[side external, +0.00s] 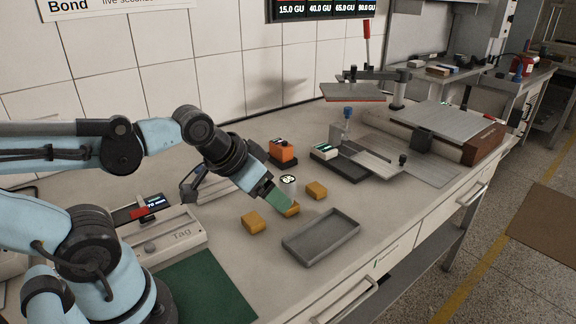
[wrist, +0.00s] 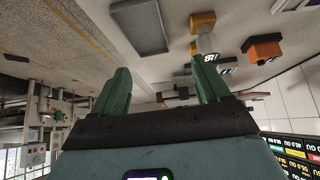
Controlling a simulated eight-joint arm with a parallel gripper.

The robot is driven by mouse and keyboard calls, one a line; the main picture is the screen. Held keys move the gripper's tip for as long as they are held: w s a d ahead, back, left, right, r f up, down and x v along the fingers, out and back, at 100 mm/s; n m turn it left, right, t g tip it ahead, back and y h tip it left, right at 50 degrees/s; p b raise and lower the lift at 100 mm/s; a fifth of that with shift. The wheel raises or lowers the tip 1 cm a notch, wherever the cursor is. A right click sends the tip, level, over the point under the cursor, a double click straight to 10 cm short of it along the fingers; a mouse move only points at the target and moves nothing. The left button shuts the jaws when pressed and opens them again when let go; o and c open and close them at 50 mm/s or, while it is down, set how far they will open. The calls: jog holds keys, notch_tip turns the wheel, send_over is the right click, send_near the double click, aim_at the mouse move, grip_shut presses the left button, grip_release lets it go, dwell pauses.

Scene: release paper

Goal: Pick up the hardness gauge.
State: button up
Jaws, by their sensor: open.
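A small pale cylinder with a round dark display showing digits (side external: 289,184), which looks like the hardness gauge, stands on the bench. It also shows in the wrist view (wrist: 207,43), partly hidden by the right green finger. My gripper (side external: 281,202) is low over the bench, tilted, just in front of the gauge in the side view. In the wrist view my gripper (wrist: 160,72) has its two green fingers wide apart with nothing between them. The gauge is beyond the right fingertip, not between the fingers. I cannot tell whether finger and gauge touch.
Yellow blocks (side external: 251,222) (side external: 316,190) lie near the gripper, one more partly behind its fingertip. A grey tray (side external: 321,237) lies at the front right. An orange device (side external: 283,152) and a dark-and-white box (side external: 325,152) stand behind. A green mat (side external: 208,290) is at the front left.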

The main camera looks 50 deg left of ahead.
dwell(0.5)
jog(key=m+g, duration=0.2)
jog(key=g, duration=0.5)
send_near(288, 179)
jog(key=shift+w+d, duration=0.2)
jog(key=shift+d, duration=0.1)
jog(key=shift+w+a+f, duration=0.15)
jog(key=shift+f, duration=0.15)
notch_tip(288, 179, down, 6)
jog(key=shift+f, duration=0.15)
jog(key=shift+s+a+f, duration=0.1)
jog(key=shift+f, duration=1.25)
jog(key=shift+s+a+f, duration=0.1)
jog(key=shift+f, duration=1.25)
